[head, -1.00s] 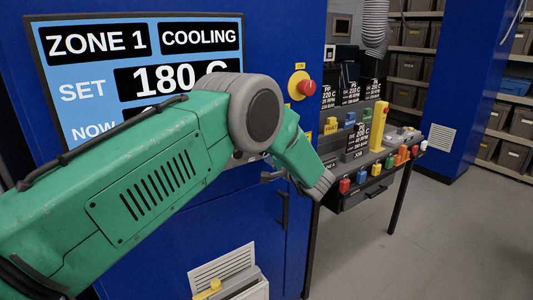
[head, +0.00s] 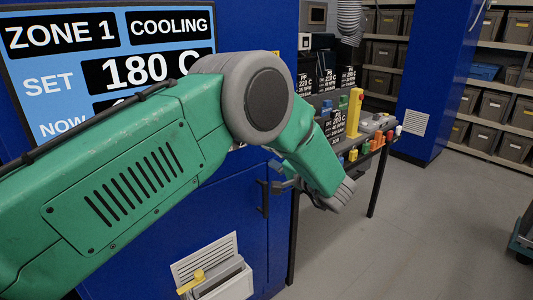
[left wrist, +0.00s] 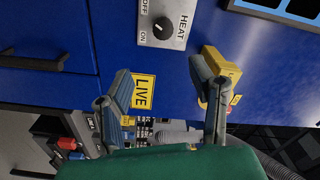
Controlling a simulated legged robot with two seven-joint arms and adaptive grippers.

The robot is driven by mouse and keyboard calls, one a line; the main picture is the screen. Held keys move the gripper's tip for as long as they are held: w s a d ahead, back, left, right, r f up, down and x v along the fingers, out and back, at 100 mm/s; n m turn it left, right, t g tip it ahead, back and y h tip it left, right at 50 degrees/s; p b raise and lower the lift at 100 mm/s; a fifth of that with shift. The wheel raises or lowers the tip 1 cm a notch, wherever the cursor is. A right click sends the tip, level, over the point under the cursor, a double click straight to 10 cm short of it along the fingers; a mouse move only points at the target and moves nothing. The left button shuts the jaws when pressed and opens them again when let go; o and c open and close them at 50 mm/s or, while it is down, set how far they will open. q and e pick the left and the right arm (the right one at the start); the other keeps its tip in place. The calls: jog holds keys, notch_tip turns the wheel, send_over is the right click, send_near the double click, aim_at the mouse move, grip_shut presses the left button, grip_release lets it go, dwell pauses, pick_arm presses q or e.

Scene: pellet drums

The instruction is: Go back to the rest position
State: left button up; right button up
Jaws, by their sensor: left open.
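My left arm crosses the head view from the left, in front of the blue cabinet (head: 225,205). Its gripper (head: 282,178) is mostly hidden behind the forearm, with only small grey parts showing. In the left wrist view the gripper (left wrist: 160,72) has its two grey fingers wide apart, with nothing between them. They are in front of the blue cabinet face, near a yellow LIVE label (left wrist: 143,91) and a yellow block (left wrist: 222,66). A HEAT knob (left wrist: 163,28) is above the fingers in that view. My right gripper is out of view.
The zone display (head: 60,80) reads 180 C. A bench with coloured blocks and a yellow post (head: 354,113) stands beyond my arm. A white box with a yellow handle (head: 225,279) is low on the cabinet. Shelves of bins (head: 495,107) stand behind.

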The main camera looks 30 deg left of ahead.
pick_arm(q)
jog(key=shift+a+f, duration=0.1)
jog(key=shift+a, duration=0.5)
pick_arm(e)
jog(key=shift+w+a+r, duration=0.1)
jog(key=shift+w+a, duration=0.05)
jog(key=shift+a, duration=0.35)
pick_arm(q)
jog(key=s+d+f+m+t+h+b, duration=0.1)
jog(key=s+f+m+t+h+b, duration=0.35)
jog(key=f, duration=1.05)
jog(key=s+f+n+g+h+b, duration=0.15)
jog(key=s+f+h, duration=0.55)
jog(key=f, duration=0.8)
jog(key=s+f+n+g+h+b, duration=0.1)
jog(key=s+f+g, duration=0.2)
jog(key=s, duration=0.8)
jog(key=s+d+f+n+g+h+b, duration=0.1)
jog(key=s+f+g+h+b, duration=0.1)
jog(key=s, duration=0.9)
jog(key=s+d+f+n+g+h+b, duration=0.1)
jog(key=s+f+g, duration=0.3)
jog(key=s, duration=0.7)
notch_tip(320, 180, down, 2)
jog(key=shift+d+f+h+b, duration=0.15)
jog(key=shift+d+h+b, duration=0.05)
jog(key=shift+h+b, duration=0.35)
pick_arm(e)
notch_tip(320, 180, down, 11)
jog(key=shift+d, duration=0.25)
